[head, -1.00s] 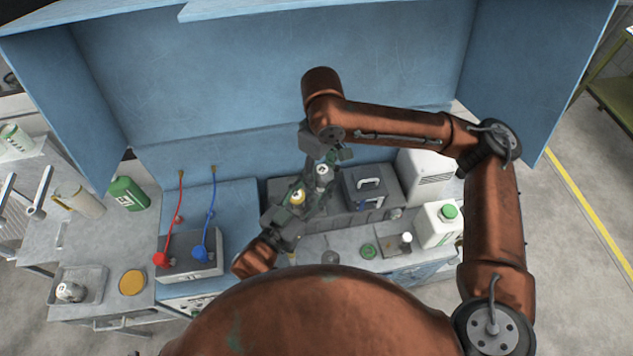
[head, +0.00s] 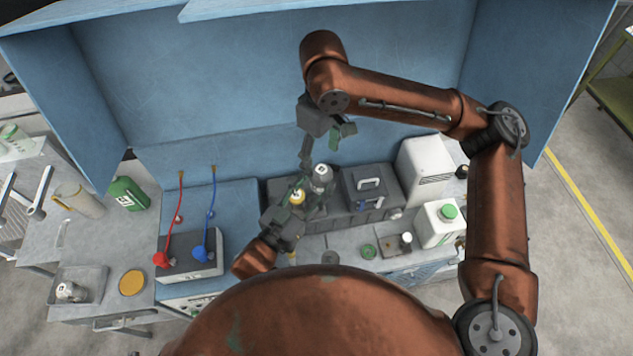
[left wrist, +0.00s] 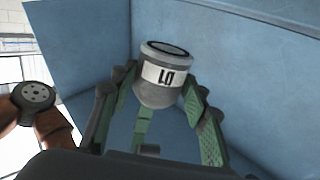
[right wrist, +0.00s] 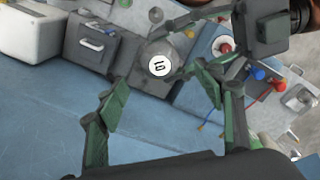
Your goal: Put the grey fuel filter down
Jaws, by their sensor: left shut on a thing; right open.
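The grey fuel filter (head: 321,175) is a short grey cylinder with a dark-ringed top and a white label. It is held up in my left gripper (head: 306,192), in front of the grey boxes at the back of the bench. In the left wrist view the filter (left wrist: 165,76) sits between the green-padded fingers, which are shut on it. My right gripper (head: 328,142) is open and empty just above and behind the filter. In the right wrist view the filter's round labelled end (right wrist: 159,66) shows beyond the spread fingers, apart from them.
A dark grey case (head: 372,205) and a white canister with a green cap (head: 437,226) stand to the right. A grey box with red and blue leads (head: 190,262) is on the left. A tray (head: 92,276) holds another small can. Blue panels close off the back.

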